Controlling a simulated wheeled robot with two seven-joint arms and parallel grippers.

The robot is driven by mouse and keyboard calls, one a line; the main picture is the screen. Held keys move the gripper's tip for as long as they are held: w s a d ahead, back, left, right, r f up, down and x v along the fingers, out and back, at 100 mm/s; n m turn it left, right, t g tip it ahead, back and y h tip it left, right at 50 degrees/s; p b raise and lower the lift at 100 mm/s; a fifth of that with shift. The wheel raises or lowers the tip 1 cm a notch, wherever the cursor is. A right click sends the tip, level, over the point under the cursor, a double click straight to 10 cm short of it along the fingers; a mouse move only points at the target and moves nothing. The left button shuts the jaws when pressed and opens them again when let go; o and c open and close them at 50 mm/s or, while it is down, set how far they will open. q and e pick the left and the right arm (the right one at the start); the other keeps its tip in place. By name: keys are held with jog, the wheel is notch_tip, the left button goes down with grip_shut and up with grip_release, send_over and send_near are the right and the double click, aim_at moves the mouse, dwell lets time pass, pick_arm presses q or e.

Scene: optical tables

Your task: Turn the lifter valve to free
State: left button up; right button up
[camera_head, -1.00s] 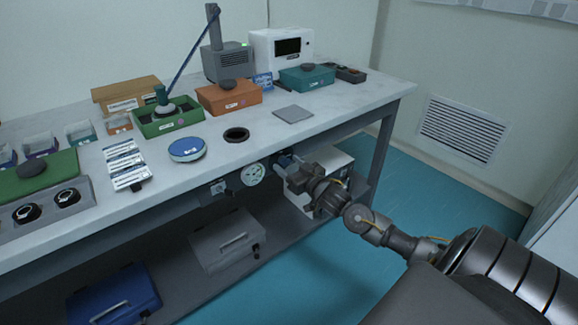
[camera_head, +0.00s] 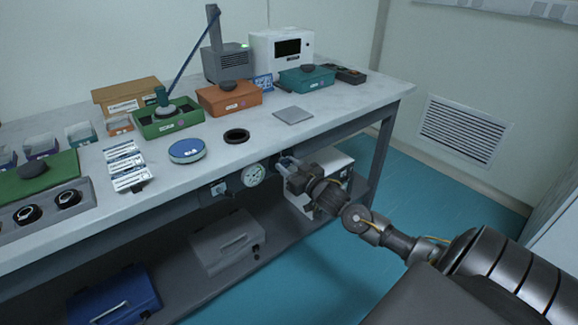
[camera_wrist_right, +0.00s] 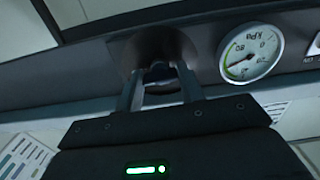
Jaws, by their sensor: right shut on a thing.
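My right gripper (camera_head: 287,163) is at the front edge of the table, just right of the round white pressure gauge (camera_head: 254,175). In the right wrist view, its two fingers (camera_wrist_right: 158,82) are shut on the dark lifter valve knob (camera_wrist_right: 158,70), one on each side. The knob sits in a round dark recess of the table's front rail. The fingers and gripper body hide much of the knob, and its marking cannot be read. The gauge (camera_wrist_right: 251,52) appears upside down beside it. My left gripper is not in view.
The white tabletop (camera_head: 240,160) above holds a black ring (camera_head: 236,135), a blue disc (camera_head: 187,150) and several coloured boxes. A grey case (camera_head: 225,240) and a white box (camera_head: 300,203) stand on the lower shelf. The blue floor to the right is clear.

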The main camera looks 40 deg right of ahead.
jog(key=shift+r+n+p, duration=0.1)
jog(key=shift+n+p, duration=0.3)
jog(key=shift+n, duration=0.2)
jog(key=n+p, duration=0.2)
jog(key=n, duration=0.3)
jog(key=shift+p, duration=0.3)
jog(key=n+p, duration=0.2)
jog(key=n, duration=0.5)
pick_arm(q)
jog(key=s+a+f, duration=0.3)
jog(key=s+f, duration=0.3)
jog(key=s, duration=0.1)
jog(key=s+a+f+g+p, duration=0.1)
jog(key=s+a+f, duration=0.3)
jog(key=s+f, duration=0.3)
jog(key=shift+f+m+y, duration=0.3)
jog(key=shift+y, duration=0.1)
pick_arm(e)
jog(key=shift+n, duration=2.2)
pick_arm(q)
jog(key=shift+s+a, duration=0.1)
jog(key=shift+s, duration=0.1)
pick_arm(e)
jog(key=o, duration=1)
